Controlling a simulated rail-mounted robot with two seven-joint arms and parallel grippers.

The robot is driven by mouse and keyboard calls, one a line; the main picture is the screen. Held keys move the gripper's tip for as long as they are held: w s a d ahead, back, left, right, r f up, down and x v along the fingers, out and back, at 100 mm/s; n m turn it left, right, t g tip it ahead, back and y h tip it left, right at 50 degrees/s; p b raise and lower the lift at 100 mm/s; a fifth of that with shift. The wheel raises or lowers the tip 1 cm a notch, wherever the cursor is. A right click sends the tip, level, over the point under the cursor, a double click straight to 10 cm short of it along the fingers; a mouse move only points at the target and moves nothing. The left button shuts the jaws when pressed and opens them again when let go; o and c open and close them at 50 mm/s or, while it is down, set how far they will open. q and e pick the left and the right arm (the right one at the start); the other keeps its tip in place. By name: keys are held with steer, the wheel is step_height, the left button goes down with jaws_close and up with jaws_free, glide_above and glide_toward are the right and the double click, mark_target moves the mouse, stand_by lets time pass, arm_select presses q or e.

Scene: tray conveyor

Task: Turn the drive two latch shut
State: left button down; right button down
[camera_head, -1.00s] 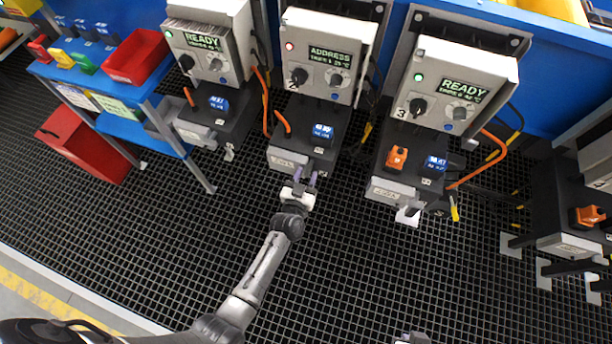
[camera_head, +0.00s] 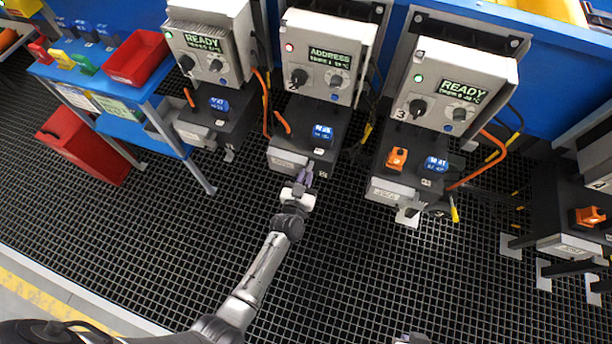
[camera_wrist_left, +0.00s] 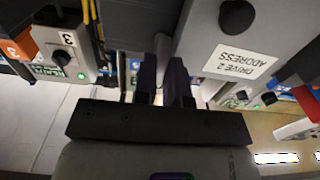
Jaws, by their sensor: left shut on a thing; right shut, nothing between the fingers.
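The drive two station has a grey control box (camera_head: 325,52) with a red light and a screen reading ADDRESS. Below it is a dark base with a blue block (camera_head: 322,132) and a pale front plate (camera_head: 287,161). My left gripper (camera_head: 303,177) is at the right end of that plate. In the left wrist view its dark fingers (camera_wrist_left: 162,82) are closed on a pale grey upright latch lever (camera_wrist_left: 162,50), beside the plate labelled DRIVE 2 ADDRESS (camera_wrist_left: 243,58). The fingers hide part of the lever. My right gripper (camera_head: 412,338) barely shows at the bottom edge; it is shut and empty.
Drive three (camera_head: 456,84) stands to the right, with an orange block (camera_head: 397,157) and a READY screen. Another READY box (camera_head: 208,42) stands to the left. Orange cables hang between stations. A blue shelf (camera_head: 125,128) with a red bin (camera_head: 137,58) is at left. The grid floor in front is open.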

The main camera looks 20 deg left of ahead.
arm_select(q)
steer(key=n, duration=1.7)
steer(key=shift+a+f, duration=0.25)
steer(key=shift+n, duration=0.4)
steer(key=c, duration=1.2)
jaws_free()
